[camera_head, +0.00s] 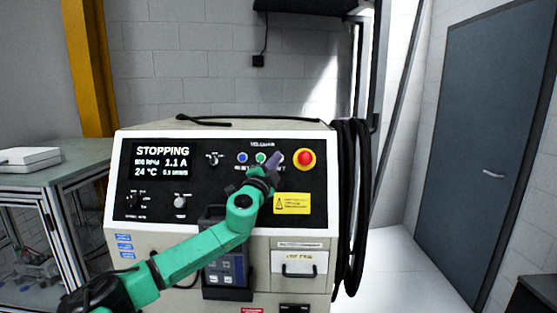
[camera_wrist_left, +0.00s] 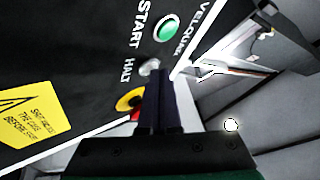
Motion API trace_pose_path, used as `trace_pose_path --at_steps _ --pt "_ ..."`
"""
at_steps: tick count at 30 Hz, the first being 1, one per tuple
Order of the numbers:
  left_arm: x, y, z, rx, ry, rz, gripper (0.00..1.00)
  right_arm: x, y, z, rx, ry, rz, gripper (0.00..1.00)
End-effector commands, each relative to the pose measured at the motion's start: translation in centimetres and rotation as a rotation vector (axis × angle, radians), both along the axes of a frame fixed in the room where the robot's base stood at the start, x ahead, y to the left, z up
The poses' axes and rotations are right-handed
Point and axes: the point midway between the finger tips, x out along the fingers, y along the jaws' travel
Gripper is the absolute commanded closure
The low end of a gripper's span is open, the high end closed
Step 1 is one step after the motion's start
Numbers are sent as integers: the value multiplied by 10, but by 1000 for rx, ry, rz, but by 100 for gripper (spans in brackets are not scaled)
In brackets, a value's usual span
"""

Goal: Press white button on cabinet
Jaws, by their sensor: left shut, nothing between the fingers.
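The white button (camera_wrist_left: 150,68), labelled HALT, is on the black front panel (camera_head: 230,212) of the beige cabinet. In the head view my left gripper (camera_head: 276,157) covers it. My left gripper is shut and empty, with its fingertips (camera_wrist_left: 158,72) at the white button in the wrist view. I cannot tell whether they touch it. The green START button (camera_head: 261,158) is just left of my gripper, and the blue button (camera_head: 242,158) is further left. The panel's display (camera_head: 162,161) reads STOPPING. My right gripper is not in view.
A red emergency stop (camera_head: 305,158) on a yellow ring is close to the right of my gripper. Black cables (camera_head: 350,200) hang on the cabinet's right side. A metal table (camera_head: 50,175) stands at the left, and a dark door (camera_head: 490,150) is at the right.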

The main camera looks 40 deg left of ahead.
Motion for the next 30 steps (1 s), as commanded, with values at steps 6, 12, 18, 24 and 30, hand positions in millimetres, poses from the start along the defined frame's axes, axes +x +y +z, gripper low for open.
trace_pose_path --at_steps 6,12,18,24,30 --pt "-5 -5 2 0 1 -1 100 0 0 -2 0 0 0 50" --pt "-8 -6 5 0 0 0 100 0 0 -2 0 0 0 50" --pt "-13 -9 6 2 -1 1 100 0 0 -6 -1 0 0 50" --pt "-30 -25 15 5 2 -3 100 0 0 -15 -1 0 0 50" --pt "-47 -35 22 3 -4 0 100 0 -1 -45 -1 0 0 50"
